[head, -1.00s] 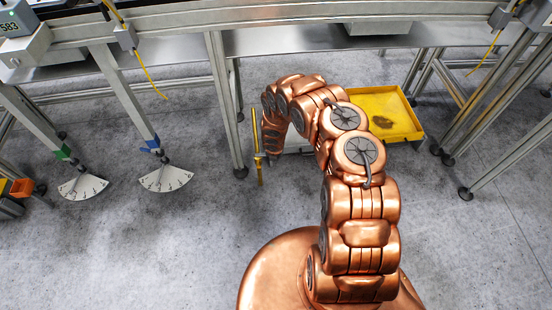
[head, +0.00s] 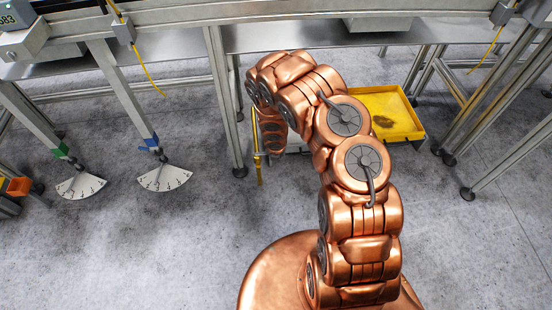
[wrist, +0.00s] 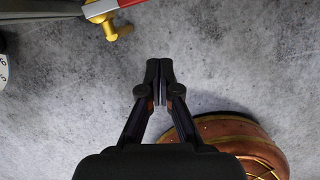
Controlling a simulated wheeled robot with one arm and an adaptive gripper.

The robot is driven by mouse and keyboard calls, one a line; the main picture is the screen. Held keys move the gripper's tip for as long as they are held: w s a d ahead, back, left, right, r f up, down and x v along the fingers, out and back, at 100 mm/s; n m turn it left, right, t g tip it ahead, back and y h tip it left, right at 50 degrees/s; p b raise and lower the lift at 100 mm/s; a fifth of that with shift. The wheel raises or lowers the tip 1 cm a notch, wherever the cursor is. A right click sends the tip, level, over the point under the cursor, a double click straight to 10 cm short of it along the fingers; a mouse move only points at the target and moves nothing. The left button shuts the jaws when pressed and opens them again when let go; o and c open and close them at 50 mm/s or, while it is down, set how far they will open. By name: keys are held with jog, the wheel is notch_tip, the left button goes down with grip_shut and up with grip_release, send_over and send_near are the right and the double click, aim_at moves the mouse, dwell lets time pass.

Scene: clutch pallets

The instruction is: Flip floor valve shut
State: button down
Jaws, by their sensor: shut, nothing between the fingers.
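A brass-coloured valve part (wrist: 108,20) shows at the top edge of the wrist view, with a red and pale bar (wrist: 135,3) beside it, cut off by the frame. In the head view an upright yellow piece (head: 258,168) stands just left of my arm's end, near a bench leg; the rest there is hidden by the arm. My gripper (wrist: 159,68) is shut and empty over bare floor. In the wrist view its tips are below and right of the brass part, apart from it. My arm hides the gripper in the head view.
Bench legs (head: 228,110) stand close by on the left. Two white dial plates (head: 165,179) sit farther left. Open concrete floor lies in front.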

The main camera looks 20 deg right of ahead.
jog(key=shift+v, duration=1.3)
jog(key=shift+d, duration=0.1)
jog(key=s+d+r+m+h, duration=0.15)
jog(key=d+r+m, duration=0.35)
jog(key=r, duration=0.5)
jog(key=d+r+m+h, duration=0.3)
jog(key=d+r+m, duration=0.2)
jog(key=r, duration=0.5)
jog(key=s+r+m+g, duration=0.2)
jog(key=s+r+m, duration=0.7)
jog(key=s+r, duration=0.15)
jog(key=s+a+r+m+g+y, duration=0.1)
jog(key=s+a+r+m+y, duration=0.1)
jog(key=s+a+r+m, duration=0.45)
jog(key=s+a+r+m+g+y, duration=0.15)
jog(key=s+a, duration=0.25)
jog(key=s, duration=0.6)
jog(key=s+a+r+m+g+y, duration=0.15)
jog(key=s+a+r+m, duration=0.3)
jog(key=s, duration=0.45)
notch_tip(320, 180, up, 24)
jog(key=s+t+p, duration=0.1)
jog(key=p, duration=2.3)
jog(key=shift+a+n+t+y, duration=0.35)
jog(key=shift+a+t, duration=0.05)
jog(key=shift+a, duration=0.05)
